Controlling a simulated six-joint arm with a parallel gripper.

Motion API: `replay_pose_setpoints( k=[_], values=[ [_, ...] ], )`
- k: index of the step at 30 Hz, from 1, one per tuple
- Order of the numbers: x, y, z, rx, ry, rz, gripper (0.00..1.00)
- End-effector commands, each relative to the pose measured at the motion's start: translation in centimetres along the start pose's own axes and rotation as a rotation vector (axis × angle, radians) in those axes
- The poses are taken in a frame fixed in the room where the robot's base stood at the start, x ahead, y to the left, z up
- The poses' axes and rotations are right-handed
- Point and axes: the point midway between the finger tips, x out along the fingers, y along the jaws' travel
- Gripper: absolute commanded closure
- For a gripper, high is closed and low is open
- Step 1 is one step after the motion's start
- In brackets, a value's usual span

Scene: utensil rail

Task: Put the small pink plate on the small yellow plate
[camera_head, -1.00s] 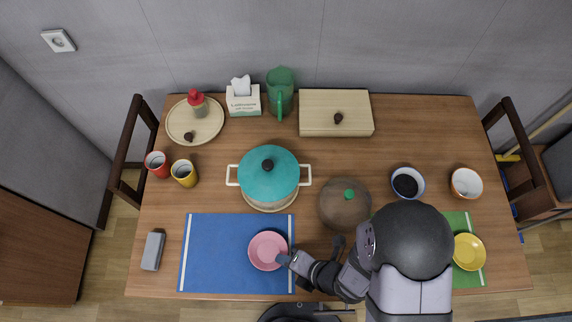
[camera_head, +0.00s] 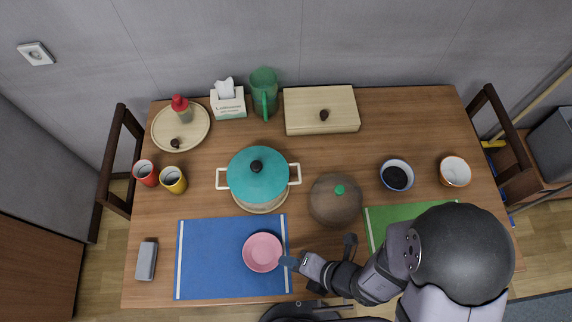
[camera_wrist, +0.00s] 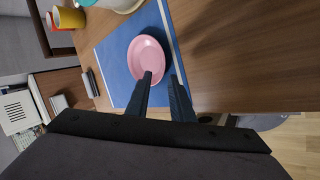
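The small pink plate (camera_head: 262,252) lies on the right part of the blue mat; it also shows in the wrist view (camera_wrist: 148,52). My gripper (camera_head: 288,261) is at the plate's right edge. In the wrist view my gripper (camera_wrist: 162,77) is open, with a gap between its fingers. One fingertip overlaps the near part of the plate and the other is outside its rim. I cannot tell whether either touches it. The small yellow plate is not visible now; my arm covers the right part of the green mat, where it showed earlier.
The blue mat (camera_head: 205,265) and green mat (camera_head: 385,220) lie along the front edge. A teal pot (camera_head: 257,178) and a brown lidded pot (camera_head: 334,203) stand behind my gripper. Two bowls, a dark-filled one (camera_head: 396,177) and an orange-white one (camera_head: 454,171), stand at right.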

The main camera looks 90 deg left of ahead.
Motion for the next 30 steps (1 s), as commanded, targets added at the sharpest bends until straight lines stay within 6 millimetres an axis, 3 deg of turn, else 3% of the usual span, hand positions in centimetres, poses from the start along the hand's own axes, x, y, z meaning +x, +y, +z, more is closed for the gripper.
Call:
replay_pose_setpoints(
  k=[7, 9, 11, 22, 30],
  values=[
    [-1.7, 0.0, 0.0, 0.0, -0.001, -0.001, 0.79],
    [-1.9, 0.0, 0.0, 0.0, 0.0, -0.001, 0.79],
    [-1.9, 0.0, 0.0, 0.0, 0.0, -0.001, 0.88],
    [-1.9, 0.0, 0.0, 0.0, 0.0, 0.0, 0.88],
    [0.6, -0.7, 0.5, 0.128, 0.035, 0.113, 0.88]
  ],
)
